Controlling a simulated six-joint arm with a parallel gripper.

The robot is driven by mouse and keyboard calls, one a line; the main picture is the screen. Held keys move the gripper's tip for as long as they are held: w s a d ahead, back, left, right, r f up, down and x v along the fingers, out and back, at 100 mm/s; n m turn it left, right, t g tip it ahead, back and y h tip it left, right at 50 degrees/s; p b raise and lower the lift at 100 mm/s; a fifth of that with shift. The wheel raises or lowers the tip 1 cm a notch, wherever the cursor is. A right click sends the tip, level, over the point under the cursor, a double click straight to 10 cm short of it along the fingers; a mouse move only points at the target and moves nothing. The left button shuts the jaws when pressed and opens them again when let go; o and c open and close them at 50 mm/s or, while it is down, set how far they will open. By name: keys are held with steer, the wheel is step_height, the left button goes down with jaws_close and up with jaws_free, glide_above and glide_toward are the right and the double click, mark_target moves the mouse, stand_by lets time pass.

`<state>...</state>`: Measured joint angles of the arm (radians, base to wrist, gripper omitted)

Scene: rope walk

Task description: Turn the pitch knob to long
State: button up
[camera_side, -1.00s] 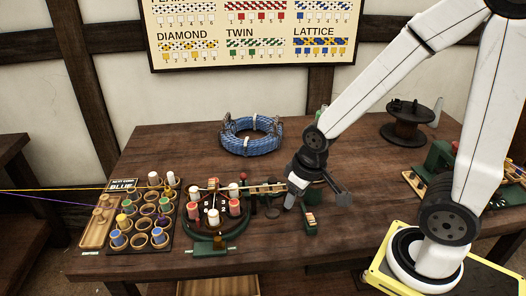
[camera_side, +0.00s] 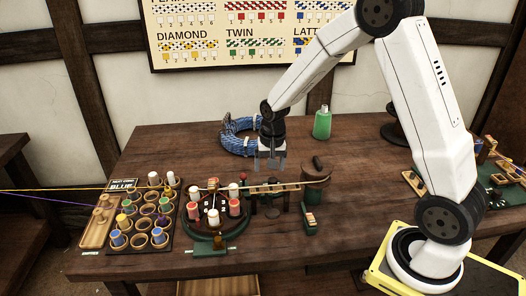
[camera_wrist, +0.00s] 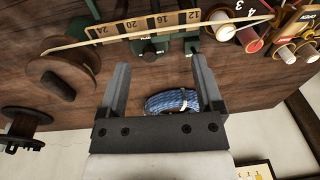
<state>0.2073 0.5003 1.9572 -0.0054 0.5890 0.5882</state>
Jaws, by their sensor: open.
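My gripper (camera_side: 271,163) hangs fingers down above the table, behind the rope machine (camera_side: 212,237). In the wrist view its two fingers (camera_wrist: 162,78) are apart with nothing gripped between them. A pale numbered scale bar (camera_side: 268,188) runs from the machine to a brown drum (camera_side: 317,180); it also shows in the wrist view (camera_wrist: 150,27). A small dark disc (camera_side: 272,212) sits in front of the bar, and a green block with a striped label (camera_side: 309,217) stands to its right. I cannot tell which part is the pitch knob; no "long" marking is readable.
A blue rope coil (camera_side: 237,137) lies behind my gripper. A green bottle (camera_side: 322,122) stands to the right at the back, near a dark spool (camera_side: 394,133). A bobbin rack (camera_side: 166,250) is at the left.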

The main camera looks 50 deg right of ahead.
mark_target(272, 180)
steer(key=w+d+f+m, duration=0.2)
steer(key=d, duration=0.1)
steer(key=w+d+f+m, duration=0.2)
steer(key=d, duration=0.1)
steer(key=w+d+f+m+g, duration=0.1)
steer(key=w+d+f+m, duration=0.1)
steer(key=d+f+m, duration=0.1)
steer(key=shift+w+d, duration=0.1)
steer(key=shift+d, duration=0.4)
steer(key=shift+f, duration=3.85)
jaws_close()
